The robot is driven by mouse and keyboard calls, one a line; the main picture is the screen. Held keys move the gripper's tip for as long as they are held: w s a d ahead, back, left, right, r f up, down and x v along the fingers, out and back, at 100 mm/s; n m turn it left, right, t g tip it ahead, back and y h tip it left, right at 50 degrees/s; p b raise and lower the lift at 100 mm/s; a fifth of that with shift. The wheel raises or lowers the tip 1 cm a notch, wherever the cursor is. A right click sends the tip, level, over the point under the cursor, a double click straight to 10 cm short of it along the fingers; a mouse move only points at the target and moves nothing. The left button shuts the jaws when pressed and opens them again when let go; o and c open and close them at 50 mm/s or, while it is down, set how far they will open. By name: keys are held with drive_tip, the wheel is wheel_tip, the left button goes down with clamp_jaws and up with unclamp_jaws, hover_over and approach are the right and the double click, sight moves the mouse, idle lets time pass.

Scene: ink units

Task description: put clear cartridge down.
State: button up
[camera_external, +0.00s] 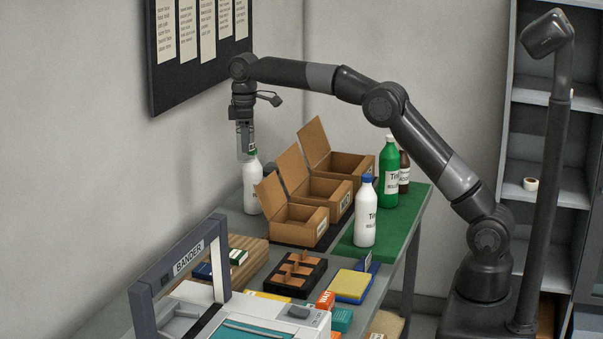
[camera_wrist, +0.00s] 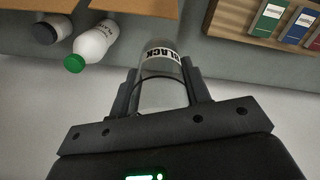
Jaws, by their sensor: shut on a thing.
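The clear cartridge is a transparent cylinder with a white label reading BLACK; it shows between the fingers in the wrist view (camera_wrist: 162,62). My gripper (camera_wrist: 160,88) is shut on it. In the external view my gripper (camera_external: 245,128) points down near the wall, and the cartridge (camera_external: 245,147) hangs below it, partly hidden by the fingers. A white bottle with a green cap (camera_external: 251,188) stands just behind or beneath it; this bottle also shows at the upper left in the wrist view (camera_wrist: 95,42). I cannot tell the exact gap between cartridge and bottle.
Several open cardboard boxes (camera_external: 290,222) stand right of my gripper. A green mat (camera_external: 412,213) holds a white bottle (camera_external: 365,212), a green bottle (camera_external: 389,170) and a brown bottle (camera_external: 404,172). A black divided tray (camera_external: 291,275) and the bander (camera_external: 190,262) are nearer the front.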

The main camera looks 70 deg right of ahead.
drive_tip(key=shift+w+d+f, duration=0.25)
drive_tip(key=shift+w+f, duration=0.15)
drive_tip(key=shift+w, duration=0.25)
drive_tip(key=shift+w+f, duration=0.1)
drive_tip(key=shift+f, duration=0.25)
wheel_tip(320, 180, down, 10)
drive_tip(key=f, duration=0.1)
drive_tip(key=shift+w+a+f, duration=0.9)
drive_tip(key=shift+a+f, duration=0.8)
drive_tip(key=shift+w+a+f, duration=0.85)
drive_tip(key=shift+a+f, duration=0.85)
drive_tip(key=shift+f, duration=0.05)
drive_tip(key=shift+w+a+f, duration=0.9)
drive_tip(key=shift+a+f, duration=0.8)
drive_tip(key=shift+f, duration=0.1)
drive_tip(key=o, duration=1)
drive_tip(key=shift+o, duration=0.2)
